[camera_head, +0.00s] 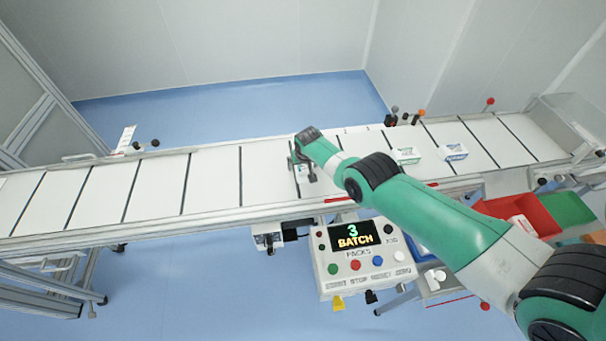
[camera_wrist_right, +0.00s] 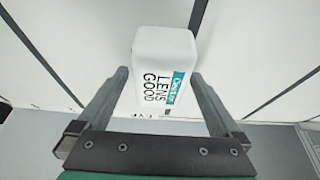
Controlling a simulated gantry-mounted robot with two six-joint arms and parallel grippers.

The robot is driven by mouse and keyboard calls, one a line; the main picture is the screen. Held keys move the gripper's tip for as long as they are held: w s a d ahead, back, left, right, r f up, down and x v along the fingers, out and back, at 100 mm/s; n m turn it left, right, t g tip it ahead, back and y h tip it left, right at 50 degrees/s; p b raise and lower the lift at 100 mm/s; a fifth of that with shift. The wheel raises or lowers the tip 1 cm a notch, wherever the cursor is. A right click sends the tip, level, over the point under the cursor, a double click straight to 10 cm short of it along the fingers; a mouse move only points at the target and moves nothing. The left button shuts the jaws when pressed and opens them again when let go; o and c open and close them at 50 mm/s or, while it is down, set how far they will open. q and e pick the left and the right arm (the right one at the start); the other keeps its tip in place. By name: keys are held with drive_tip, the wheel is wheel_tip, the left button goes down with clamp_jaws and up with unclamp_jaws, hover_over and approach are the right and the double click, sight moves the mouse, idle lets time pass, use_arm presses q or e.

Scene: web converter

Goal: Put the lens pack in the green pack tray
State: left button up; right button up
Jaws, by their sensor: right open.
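The lens pack (camera_wrist_right: 163,70) is a white box with a teal band and the words "LENS GOOD", seen close up in the right wrist view. It lies on the white conveyor belt (camera_head: 215,180). My right gripper (camera_wrist_right: 160,78) is open, with one finger on each side of the pack; I cannot tell whether they touch it. In the head view my right gripper (camera_head: 302,162) is low over the belt's middle and mostly hides this pack. The green pack tray (camera_head: 568,208) is at the far right, beyond the belt's front edge. My left gripper is not in view.
A green-and-white pack (camera_head: 405,155) and a blue-and-white pack (camera_head: 453,152) lie farther right on the belt. A red tray (camera_head: 538,213) holding a white pack is beside the green tray. A control panel (camera_head: 358,250) reading "3 BATCH" stands in front.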

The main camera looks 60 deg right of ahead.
drive_tip(key=shift+f, duration=0.2)
idle(0.5)
drive_tip(key=c, duration=1.5)
